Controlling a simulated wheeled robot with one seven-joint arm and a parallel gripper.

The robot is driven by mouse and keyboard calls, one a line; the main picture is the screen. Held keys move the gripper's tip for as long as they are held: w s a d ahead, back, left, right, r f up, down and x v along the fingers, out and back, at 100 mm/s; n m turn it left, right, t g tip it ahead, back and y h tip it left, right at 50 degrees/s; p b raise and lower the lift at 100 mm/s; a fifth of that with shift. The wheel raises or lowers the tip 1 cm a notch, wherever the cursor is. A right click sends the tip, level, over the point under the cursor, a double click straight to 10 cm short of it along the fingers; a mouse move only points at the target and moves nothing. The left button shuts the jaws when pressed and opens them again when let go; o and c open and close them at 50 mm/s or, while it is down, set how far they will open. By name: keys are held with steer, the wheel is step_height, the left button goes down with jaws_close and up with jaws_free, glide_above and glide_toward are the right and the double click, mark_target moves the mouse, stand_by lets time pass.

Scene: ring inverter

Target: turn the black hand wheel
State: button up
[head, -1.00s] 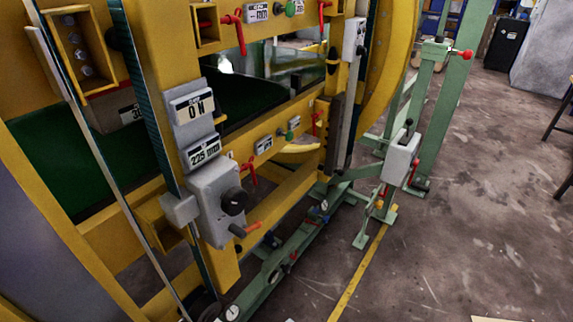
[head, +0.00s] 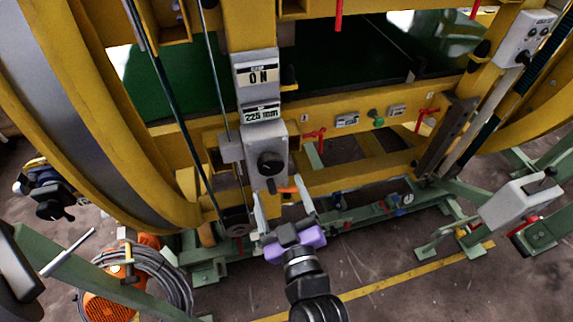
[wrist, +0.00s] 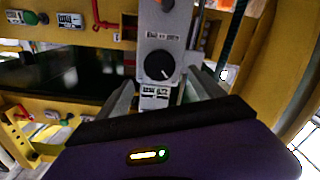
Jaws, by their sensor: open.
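A round black knob (head: 270,163) with a white mark, which looks like the hand wheel, sits on the front of a grey control box (head: 265,145) below two label plates. It also shows in the wrist view (wrist: 159,65), where the box appears upside down. My gripper (head: 281,194) is open and empty. No contact with the knob is visible.
Yellow frame beams (head: 345,130) and red levers (head: 314,134) lie right of the box. A thin vertical rod (head: 216,100) runs left of it. A green floor rail (head: 360,214) is below. Coiled hose (head: 150,275) lies at lower left. Floor at lower right is clear.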

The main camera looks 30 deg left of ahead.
mark_target(273, 168)
steer(key=shift+x, duration=3.8)
steer(key=c, duration=1.4)
steer(key=m, duration=0.5)
steer(key=shift+w+d+m, duration=0.1)
steer(key=shift+m, duration=0.3)
steer(key=m, duration=0.5)
steer(key=shift+p, duration=0.4)
steer(key=shift+m, duration=0.3)
